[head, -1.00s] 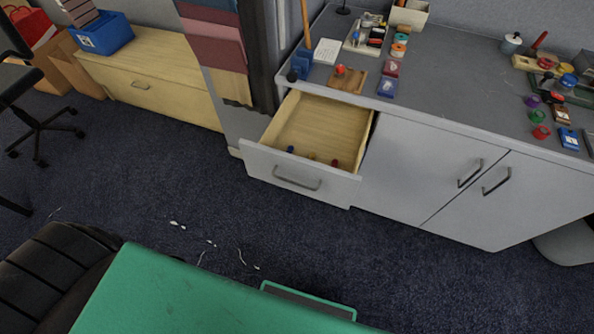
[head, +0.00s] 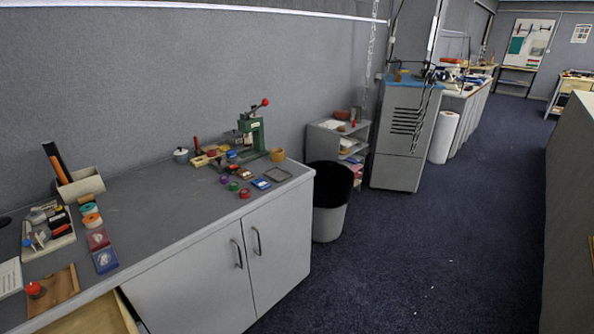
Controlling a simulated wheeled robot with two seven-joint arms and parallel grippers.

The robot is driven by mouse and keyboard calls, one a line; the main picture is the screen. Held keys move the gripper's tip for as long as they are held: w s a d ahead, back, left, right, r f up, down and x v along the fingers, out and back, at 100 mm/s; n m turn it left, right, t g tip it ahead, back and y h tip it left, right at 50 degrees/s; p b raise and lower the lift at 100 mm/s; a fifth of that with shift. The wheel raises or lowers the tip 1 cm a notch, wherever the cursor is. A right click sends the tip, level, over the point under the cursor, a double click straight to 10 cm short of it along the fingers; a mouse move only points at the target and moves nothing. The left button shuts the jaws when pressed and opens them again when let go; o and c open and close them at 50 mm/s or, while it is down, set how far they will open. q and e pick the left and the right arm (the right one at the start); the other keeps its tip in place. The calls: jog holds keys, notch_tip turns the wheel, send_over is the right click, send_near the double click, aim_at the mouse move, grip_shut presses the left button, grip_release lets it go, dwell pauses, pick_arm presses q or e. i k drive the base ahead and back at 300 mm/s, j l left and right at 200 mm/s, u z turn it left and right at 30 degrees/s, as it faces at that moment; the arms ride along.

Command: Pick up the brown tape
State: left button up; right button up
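A small tan-brown roll (head: 277,155), which looks like the brown tape, sits on the grey counter top (head: 165,207) near its far right end, beside a green hand press (head: 251,136). A stack of white, orange and teal rolls (head: 90,214) stands at the left part of the counter. Neither of my grippers is in the head view.
Small coloured pots and a blue card lie before the press. An open drawer (head: 100,318) juts out at the lower left. A black-topped bin (head: 330,190) stands past the counter's right end. The carpet (head: 420,265) in front is clear.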

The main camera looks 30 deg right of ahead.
aim_at(277, 154)
jog(key=z, duration=0.9)
jog(key=i+l, duration=0.1)
jog(key=i+l+u, duration=0.15)
jog(key=l, duration=0.2)
